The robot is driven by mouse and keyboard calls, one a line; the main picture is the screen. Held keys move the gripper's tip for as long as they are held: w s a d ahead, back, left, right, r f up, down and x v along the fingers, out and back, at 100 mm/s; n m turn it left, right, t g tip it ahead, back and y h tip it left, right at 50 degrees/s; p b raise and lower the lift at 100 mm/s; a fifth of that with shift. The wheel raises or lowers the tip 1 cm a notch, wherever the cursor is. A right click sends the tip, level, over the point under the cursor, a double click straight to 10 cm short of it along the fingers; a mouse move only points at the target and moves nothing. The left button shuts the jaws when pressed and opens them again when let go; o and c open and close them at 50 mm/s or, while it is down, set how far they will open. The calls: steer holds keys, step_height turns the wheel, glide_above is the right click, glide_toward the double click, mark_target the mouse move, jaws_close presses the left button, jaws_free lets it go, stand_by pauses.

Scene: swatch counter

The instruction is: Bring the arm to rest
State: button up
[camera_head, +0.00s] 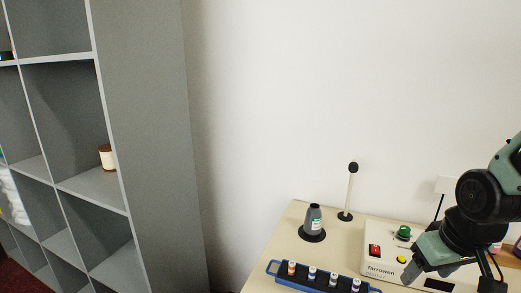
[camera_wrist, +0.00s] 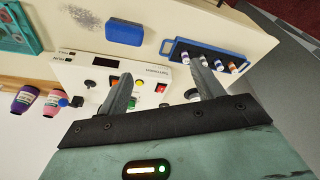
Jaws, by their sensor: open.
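My gripper (camera_wrist: 162,70) is open, with its two fingers apart and nothing visible between them. In the head view my arm comes in at the right, and its hand (camera_head: 432,252) is over the white Tarrowen machine (camera_head: 376,256), covering part of it. The machine also shows in the wrist view (camera_wrist: 88,58), beyond the fingers. Whether the fingertips touch anything cannot be told.
A blue rack (camera_head: 325,283) of small bottles stands on the counter's front. A grey bottle (camera_head: 313,222) sits on a black disc beside a black-topped post (camera_head: 349,192). A blue block (camera_wrist: 124,32) and purple (camera_wrist: 22,99) and pink bottles (camera_wrist: 52,101) are near the machine. Grey shelving (camera_head: 150,150) stands left.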

steer(key=s+a+r+n+g, duration=0.3)
steer(key=s+a+n, duration=0.3)
steer(key=s+a, duration=0.9)
steer(key=shift+a+r+n, duration=0.3)
steer(key=shift+a, duration=0.9)
